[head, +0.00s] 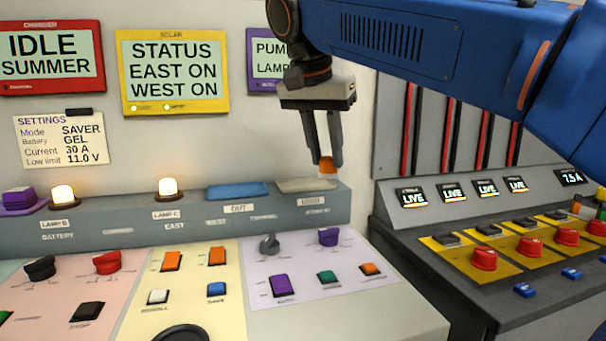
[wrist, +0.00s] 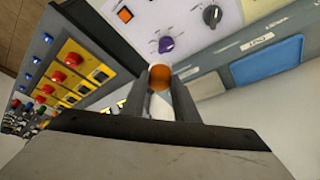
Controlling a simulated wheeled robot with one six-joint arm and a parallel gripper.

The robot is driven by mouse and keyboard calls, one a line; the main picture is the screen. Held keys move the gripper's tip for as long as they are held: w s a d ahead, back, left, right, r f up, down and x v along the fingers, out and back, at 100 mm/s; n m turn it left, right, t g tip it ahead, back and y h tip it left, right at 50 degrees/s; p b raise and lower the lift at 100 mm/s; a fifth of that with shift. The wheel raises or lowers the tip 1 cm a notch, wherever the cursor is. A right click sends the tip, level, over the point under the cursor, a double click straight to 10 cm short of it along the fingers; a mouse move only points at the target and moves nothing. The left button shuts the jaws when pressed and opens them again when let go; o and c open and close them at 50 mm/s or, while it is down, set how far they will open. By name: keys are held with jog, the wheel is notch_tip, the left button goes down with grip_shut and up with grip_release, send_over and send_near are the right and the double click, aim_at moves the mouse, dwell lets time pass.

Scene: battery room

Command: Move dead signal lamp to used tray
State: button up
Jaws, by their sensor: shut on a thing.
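My gripper (head: 326,164) is shut on the dead signal lamp (head: 327,167), a small unlit orange dome. The fingers point down and hold the lamp at their tips. In the wrist view the lamp (wrist: 160,77) shows between the two fingers, its lower part pale. In the head view the lamp is over the right part of the used tray (head: 300,186), a flat beige tray on the console ledge. I cannot tell whether the lamp touches the tray.
A blue tray (head: 237,190) lies left of the used tray. Lit lamps B (head: 63,196) and C (head: 168,188) stand on the same ledge. Knobs and switches cover the sloping panel in front. A dark console with red buttons (head: 484,258) stands at right.

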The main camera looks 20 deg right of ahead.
jog(key=w, duration=1.7)
jog(key=shift+f, duration=3.25)
jog(key=shift+w+f, duration=0.15)
jog(key=shift+f, duration=0.1)
jog(key=shift+f, duration=0.15)
jog(key=o, duration=1.1)
jog(key=shift+c, duration=0.2)
jog(key=v, duration=1.2)
